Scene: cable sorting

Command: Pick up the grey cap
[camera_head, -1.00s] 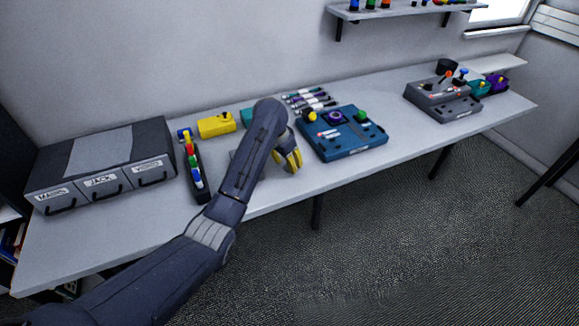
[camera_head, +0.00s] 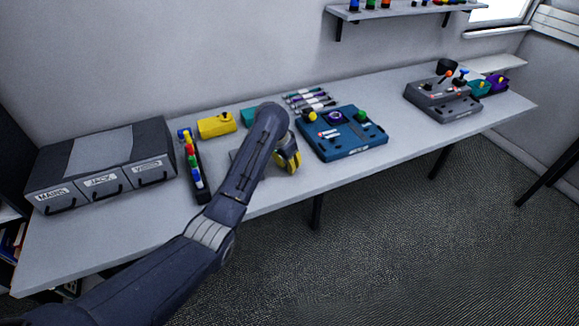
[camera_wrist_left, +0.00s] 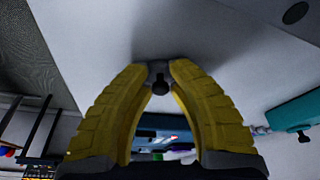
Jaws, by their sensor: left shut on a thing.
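My left gripper (camera_head: 289,163) has yellow fingers and hangs over the front part of the table, left of the blue panel box. In the left wrist view its two fingertips (camera_wrist_left: 159,68) are closed on a small grey cap with a dark round end (camera_wrist_left: 160,87). The arm and fingers hide the cap in the head view. I cannot tell from these views whether the cap touches the table. My right gripper is not in view.
The blue panel box (camera_head: 350,146) with coloured knobs stands just right of my gripper. A black rack of coloured pieces (camera_head: 196,176), a yellow box (camera_head: 216,126) and a grey drawer unit (camera_head: 104,160) stand to the left. A grey control box (camera_head: 455,104) is far right.

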